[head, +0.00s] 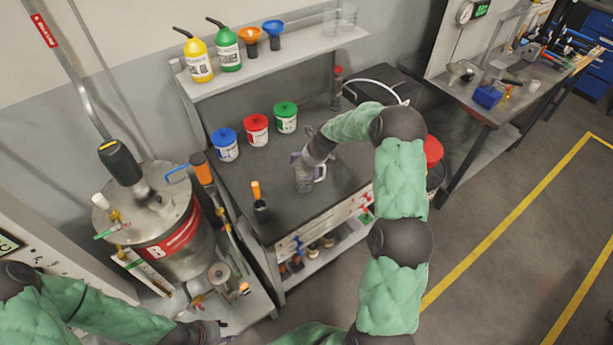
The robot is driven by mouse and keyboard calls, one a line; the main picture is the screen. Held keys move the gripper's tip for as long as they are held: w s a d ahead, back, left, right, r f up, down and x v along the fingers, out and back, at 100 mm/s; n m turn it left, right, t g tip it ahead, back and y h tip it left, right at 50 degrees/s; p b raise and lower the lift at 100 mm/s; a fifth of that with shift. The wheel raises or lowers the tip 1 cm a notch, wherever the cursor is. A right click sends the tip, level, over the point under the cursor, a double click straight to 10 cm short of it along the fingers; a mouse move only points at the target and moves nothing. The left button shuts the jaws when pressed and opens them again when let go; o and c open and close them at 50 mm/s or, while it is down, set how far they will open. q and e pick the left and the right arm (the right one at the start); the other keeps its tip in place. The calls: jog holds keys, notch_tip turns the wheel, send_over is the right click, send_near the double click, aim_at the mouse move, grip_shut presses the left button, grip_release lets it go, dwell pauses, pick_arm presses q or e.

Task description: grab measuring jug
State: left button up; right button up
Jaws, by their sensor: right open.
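A greyish, see-through measuring jug (304,181) with a pale purple handle stands on the dark top of the workbench (345,160). My right arm reaches in from the right. Its gripper (308,160) is open at the top of the jug and partly covers it; I cannot tell whether they touch. My left gripper (212,332) is low in the picture, beside the bench's lower left, far from the jug; its fingers are too unclear to read.
Blue (224,144), red (256,130) and green (286,117) lidded tubs stand behind the jug. An orange-handled tool (258,200) stands to its left. A shelf (285,60) above holds bottles, funnels and clear vessels (338,18). A metal tank (165,225) stands left.

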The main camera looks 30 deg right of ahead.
jog(key=shift+w+f, duration=0.25)
jog(key=shift+f, duration=0.4)
jog(key=shift+a, duration=0.1)
jog(key=c, duration=1.4)
jog(key=shift+r, duration=0.1)
